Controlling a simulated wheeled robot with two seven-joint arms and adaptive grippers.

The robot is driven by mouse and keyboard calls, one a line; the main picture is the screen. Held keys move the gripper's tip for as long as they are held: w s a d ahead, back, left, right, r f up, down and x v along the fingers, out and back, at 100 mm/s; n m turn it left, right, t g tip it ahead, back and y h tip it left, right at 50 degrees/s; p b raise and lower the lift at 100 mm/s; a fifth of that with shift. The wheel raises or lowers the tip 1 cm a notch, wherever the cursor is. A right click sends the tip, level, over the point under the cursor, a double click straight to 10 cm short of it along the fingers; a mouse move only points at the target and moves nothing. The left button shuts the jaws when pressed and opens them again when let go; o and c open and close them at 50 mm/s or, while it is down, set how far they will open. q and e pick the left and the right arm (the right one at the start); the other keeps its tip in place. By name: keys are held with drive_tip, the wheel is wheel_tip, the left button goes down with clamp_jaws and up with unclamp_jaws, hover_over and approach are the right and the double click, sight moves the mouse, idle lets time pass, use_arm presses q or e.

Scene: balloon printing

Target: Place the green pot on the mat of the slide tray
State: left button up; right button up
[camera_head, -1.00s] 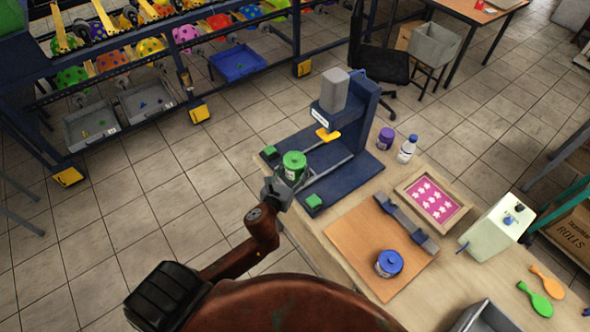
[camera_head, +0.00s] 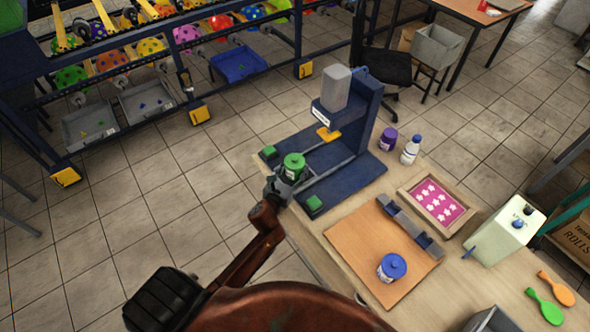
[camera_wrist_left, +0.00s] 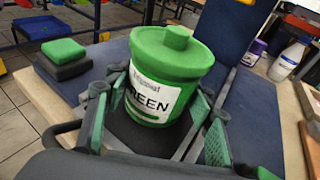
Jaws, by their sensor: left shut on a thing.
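The green pot (camera_head: 293,166) has a green lid and a white label reading GREEN. It stands upright at the near end of the blue press's slide, and fills the middle of the left wrist view (camera_wrist_left: 165,75). My left gripper (camera_head: 283,182) is shut on the pot, with a green-padded finger on each side of it in the left wrist view (camera_wrist_left: 157,115). A dark surface, which looks like the mat of the slide tray (camera_wrist_left: 140,134), shows under the pot. I cannot tell whether the pot touches it. My right gripper is not in view.
The press (camera_head: 350,125) rises behind the pot, with green blocks (camera_head: 314,202) at its base corners. A purple pot (camera_head: 388,139) and a white bottle (camera_head: 411,150) stand right of it. A blue pot (camera_head: 391,267) stands on an orange-brown board (camera_head: 350,245).

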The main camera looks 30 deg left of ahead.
use_arm(q)
drive_tip(key=o, duration=0.9)
drive_tip(key=shift+f, duration=0.15)
drive_tip(key=shift+c, duration=0.2)
drive_tip(key=o, duration=0.5)
drive_tip(key=shift+c, duration=0.2)
drive_tip(key=shift+r, duration=0.25)
drive_tip(key=p+v, duration=0.1)
drive_tip(key=v, duration=1.1)
drive_tip(key=shift+f, duration=0.1)
